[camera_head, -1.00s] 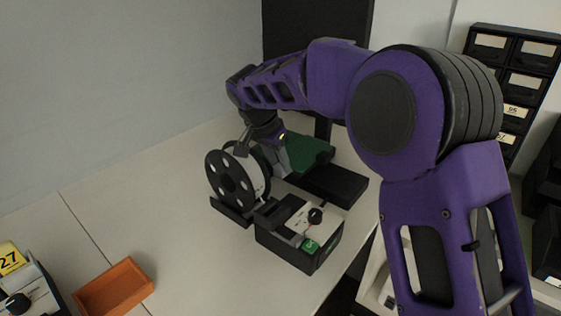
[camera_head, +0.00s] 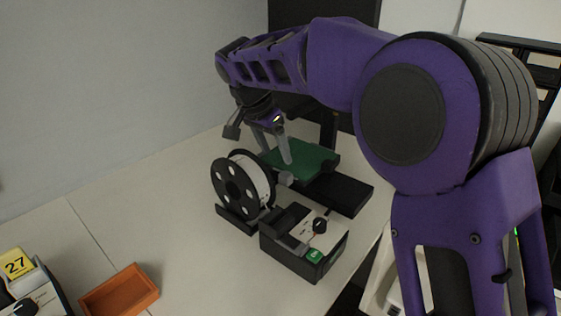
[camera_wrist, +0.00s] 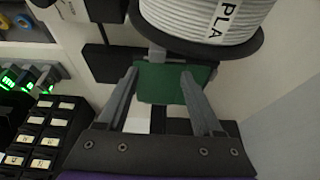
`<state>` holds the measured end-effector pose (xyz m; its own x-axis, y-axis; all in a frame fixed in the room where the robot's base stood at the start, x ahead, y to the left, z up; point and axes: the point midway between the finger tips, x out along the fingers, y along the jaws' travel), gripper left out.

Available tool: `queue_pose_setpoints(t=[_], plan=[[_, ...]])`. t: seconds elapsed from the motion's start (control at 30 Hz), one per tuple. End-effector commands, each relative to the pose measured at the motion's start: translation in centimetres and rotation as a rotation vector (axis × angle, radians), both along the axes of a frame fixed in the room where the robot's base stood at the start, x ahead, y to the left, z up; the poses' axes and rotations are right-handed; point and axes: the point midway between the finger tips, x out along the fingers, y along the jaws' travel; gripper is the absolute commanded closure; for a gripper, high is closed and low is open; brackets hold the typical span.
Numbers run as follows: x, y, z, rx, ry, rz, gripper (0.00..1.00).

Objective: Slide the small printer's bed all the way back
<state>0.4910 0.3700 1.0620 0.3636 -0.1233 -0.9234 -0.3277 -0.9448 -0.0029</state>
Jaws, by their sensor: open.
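The small printer's bed is a green plate (camera_head: 312,161) on a black base (camera_head: 342,192), behind the filament spool and control box. A small grey tab (camera_head: 286,178) shows at its near edge. My gripper (camera_head: 275,155) is open, pointing down over the left part of the bed, and looks empty. In the wrist view the green bed (camera_wrist: 172,86) shows between and beyond my open fingers (camera_wrist: 160,74), with a grey piece (camera_wrist: 157,53) at its edge. I cannot tell whether a finger touches the bed.
The white filament spool (camera_head: 259,177), marked PLA in the wrist view, stands close in front of the gripper. A black control box (camera_head: 290,262) with a knob is nearer. An orange tray (camera_head: 120,291) lies at lower left. Drawers (camera_wrist: 42,130) show in the wrist view.

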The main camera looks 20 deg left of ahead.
Motion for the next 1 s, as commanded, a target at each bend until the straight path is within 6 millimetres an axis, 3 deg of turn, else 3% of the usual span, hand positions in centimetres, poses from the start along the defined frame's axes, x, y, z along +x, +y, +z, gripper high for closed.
queue_pose_setpoints(t=[0.03,0.2,0.4,0.6,1.0], plan=[[-0.5,0.2,1.6,0.003,-0.003,0.001,0.32],[-1.9,0.7,5.3,0.003,-0.003,0.002,0.32],[-3.1,1.1,8.1,0.002,-0.001,0.001,0.32],[-3.6,1.3,9.2,0.002,0.000,0.001,0.32],[-3.6,1.3,9.2,0.001,0.001,0.000,0.32]])
